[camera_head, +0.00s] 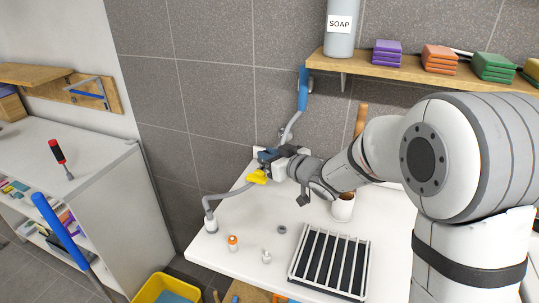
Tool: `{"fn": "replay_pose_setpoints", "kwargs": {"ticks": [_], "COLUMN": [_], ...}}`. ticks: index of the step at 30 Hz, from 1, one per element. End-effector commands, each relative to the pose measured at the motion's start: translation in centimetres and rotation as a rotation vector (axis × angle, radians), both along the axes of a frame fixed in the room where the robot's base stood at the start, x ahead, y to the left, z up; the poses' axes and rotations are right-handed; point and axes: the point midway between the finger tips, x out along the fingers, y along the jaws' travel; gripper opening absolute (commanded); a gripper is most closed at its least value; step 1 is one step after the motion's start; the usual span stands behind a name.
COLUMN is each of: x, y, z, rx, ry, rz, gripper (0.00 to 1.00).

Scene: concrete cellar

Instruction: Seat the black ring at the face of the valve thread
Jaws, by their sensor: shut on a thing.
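My gripper (265,168) is at the wall fitting above the back of the white table. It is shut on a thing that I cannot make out. A yellow piece (257,177) shows at the fingertips; I cannot tell whether it is held or part of the fitting. A grey curved pipe (232,193) runs left from there and bends down. A lever with a blue grip (303,90) rises above. My gripper hides the valve thread. A dark grey ring (282,229) lies on the table; I cannot tell whether it is the black ring.
A small orange and white bottle (233,243) and a small metal fitting (266,257) stand near a barred rack (329,263). A cup (343,208) stands below my arm. A shelf (415,68) carries a soap bottle (340,30) and coloured stacks above.

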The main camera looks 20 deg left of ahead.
Motion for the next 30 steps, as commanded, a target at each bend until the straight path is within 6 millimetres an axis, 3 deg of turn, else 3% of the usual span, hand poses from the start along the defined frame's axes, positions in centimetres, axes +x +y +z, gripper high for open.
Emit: {"fn": "replay_pose_setpoints", "kwargs": {"ticks": [1, 11, 12, 21, 30], "x": [-0.16, -0.18, -0.18, -0.08, -0.30], "y": [-0.07, -0.08, -0.08, -0.03, -0.45], "z": [-0.67, -0.75, -0.75, -0.35, -0.09], "rx": [-0.010, -0.010, -0.010, -0.005, -0.003], "ry": [0.011, 0.012, 0.012, 0.006, 0.003], "rz": [0.000, 0.000, 0.000, 0.000, -0.001], "gripper": [0.00, 0.00, 0.19, 0.43, 0.43]}}
